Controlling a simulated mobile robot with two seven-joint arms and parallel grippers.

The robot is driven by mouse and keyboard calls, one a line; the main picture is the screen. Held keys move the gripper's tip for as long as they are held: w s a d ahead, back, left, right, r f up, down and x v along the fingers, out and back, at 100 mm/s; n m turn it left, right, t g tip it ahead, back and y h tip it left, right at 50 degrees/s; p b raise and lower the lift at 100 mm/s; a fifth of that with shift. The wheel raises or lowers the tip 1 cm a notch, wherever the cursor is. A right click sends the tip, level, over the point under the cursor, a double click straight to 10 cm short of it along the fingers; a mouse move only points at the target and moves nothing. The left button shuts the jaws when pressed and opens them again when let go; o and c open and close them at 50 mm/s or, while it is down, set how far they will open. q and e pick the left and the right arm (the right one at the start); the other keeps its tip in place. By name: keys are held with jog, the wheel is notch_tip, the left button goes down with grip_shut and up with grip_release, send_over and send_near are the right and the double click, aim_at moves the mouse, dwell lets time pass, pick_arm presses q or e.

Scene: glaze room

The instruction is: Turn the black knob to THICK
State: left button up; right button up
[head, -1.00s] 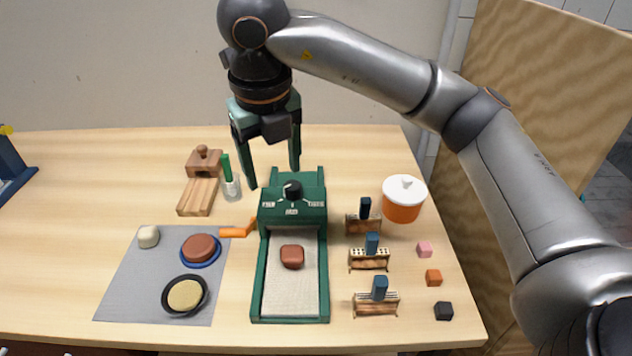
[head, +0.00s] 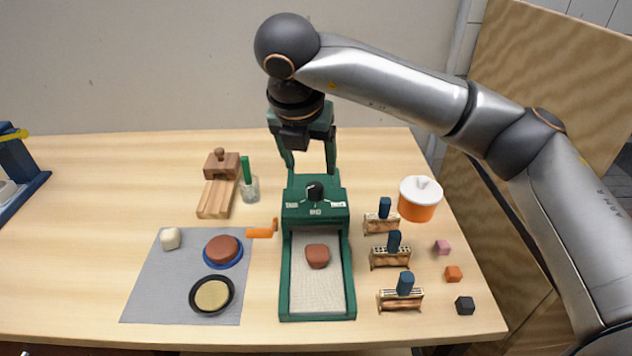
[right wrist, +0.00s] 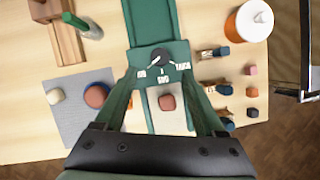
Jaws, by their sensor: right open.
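The black knob (head: 315,190) sits on the head of a green slab roller-like device (head: 317,213), with a label at its left, one in front and one at its right. In the right wrist view the knob (right wrist: 161,57) lies between the fingers in the picture, and the right label seems to read THICK. I cannot tell surely where its pointer aims. My right gripper (head: 310,170) is open and empty, its fingers pointing down above and behind the knob, apart from it; it also shows in the right wrist view (right wrist: 160,78). My left gripper is out of view.
A reddish lump (head: 317,256) lies on the device's bed. Several blue-handled wooden stands (head: 390,257) and an orange pot (head: 417,207) are at right. An orange-handled tool (head: 262,232), a glass (head: 250,190) and a grey mat (head: 170,290) are at left.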

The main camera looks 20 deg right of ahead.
aim_at(315, 186)
jog(key=x, duration=0.8)
jog(key=shift+f+p, duration=0.1)
jog(key=shift+p, duration=0.2)
grip_shut()
